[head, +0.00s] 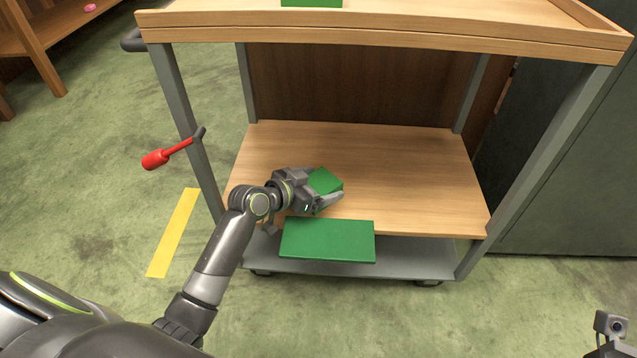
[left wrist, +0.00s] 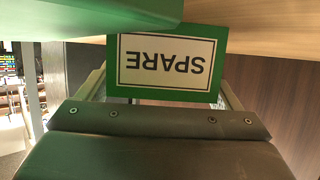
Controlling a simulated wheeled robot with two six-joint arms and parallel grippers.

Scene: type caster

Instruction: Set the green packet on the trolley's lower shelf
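The green packet (head: 325,183) is held in my left gripper (head: 318,200), over the front part of the trolley's lower wooden shelf (head: 410,180). The gripper looks shut on it, with a finger along its near right side. In the left wrist view the packet (left wrist: 216,62) shows a white label reading SPARE, upside down, between the fingers. Its edge lies close to the wooden shelf surface (left wrist: 245,14) there; I cannot tell whether they touch. My right gripper is out of view; only a bit of what looks like my right wrist shows at the bottom right.
A flat green panel (head: 328,240) sits at the lower shelf's front edge. The trolley's upper shelf (head: 400,38) overhangs, with grey posts (head: 185,125) at the sides. A red-ended lever (head: 156,159) sticks out from the left post. The lower shelf's right and back are bare.

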